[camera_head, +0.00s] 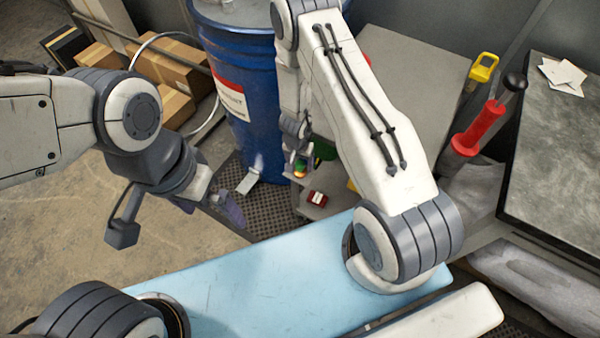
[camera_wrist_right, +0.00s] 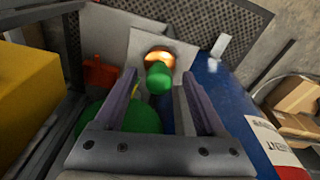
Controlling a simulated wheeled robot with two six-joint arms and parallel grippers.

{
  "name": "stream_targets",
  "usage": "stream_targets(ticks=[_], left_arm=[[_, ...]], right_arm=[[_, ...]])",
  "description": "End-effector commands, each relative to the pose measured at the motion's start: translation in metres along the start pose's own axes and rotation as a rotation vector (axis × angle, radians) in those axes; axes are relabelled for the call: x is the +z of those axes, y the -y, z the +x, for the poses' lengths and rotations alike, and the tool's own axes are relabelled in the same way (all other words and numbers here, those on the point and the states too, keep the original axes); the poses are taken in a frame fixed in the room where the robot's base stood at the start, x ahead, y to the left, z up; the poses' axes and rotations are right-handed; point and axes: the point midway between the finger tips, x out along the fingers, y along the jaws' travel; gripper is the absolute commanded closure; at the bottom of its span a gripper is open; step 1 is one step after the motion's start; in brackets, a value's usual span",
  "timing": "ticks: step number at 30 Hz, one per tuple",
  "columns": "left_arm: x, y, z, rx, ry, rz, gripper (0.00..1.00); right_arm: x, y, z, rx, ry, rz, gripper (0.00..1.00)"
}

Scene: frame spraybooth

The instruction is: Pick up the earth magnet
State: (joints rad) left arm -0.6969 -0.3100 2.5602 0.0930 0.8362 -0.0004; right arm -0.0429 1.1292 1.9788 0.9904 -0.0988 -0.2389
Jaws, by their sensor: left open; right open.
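A small green knob on a round orange-copper base, which looks like the earth magnet (camera_wrist_right: 158,78), stands on a light grey surface. In the head view it is a small green and orange spot (camera_head: 299,170) below my right gripper (camera_head: 295,150). In the right wrist view my right gripper (camera_wrist_right: 159,80) is open, with the knob showing between its fingertips. I cannot tell whether the fingers reach around it. No contact shows. My left gripper (camera_head: 222,203) is open and empty over the floor, left of the blue bench.
A blue drum (camera_head: 240,80) stands close beside the magnet. Cardboard boxes (camera_head: 165,65) lie at the back left.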

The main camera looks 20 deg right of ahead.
Motion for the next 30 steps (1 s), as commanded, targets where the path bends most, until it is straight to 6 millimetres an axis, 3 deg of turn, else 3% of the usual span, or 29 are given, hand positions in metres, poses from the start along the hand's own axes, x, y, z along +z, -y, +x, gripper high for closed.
stream_targets(ticks=[9, 11, 15, 25, 30], left_arm=[[0.000, 0.000, 0.003, 0.000, 0.000, 0.000, 0.00], [0.000, 0.000, 0.003, 0.000, 0.000, 0.000, 0.00], [0.000, 0.000, 0.003, 0.000, 0.000, 0.000, 0.00], [0.000, 0.000, 0.001, 0.000, 0.000, 0.000, 0.00], [-0.001, -0.001, -0.016, 0.000, 0.000, 0.000, 0.00]], right_arm=[[-0.001, -0.001, 0.006, 0.000, 0.000, 0.003, 0.27], [-0.001, -0.001, 0.006, 0.000, 0.000, 0.002, 0.47], [-0.001, -0.001, 0.006, 0.000, 0.000, 0.002, 1.00], [-0.002, -0.001, 0.003, -0.001, -0.001, 0.002, 1.00], [-0.004, 0.000, -0.018, -0.002, -0.002, 0.002, 1.00]])
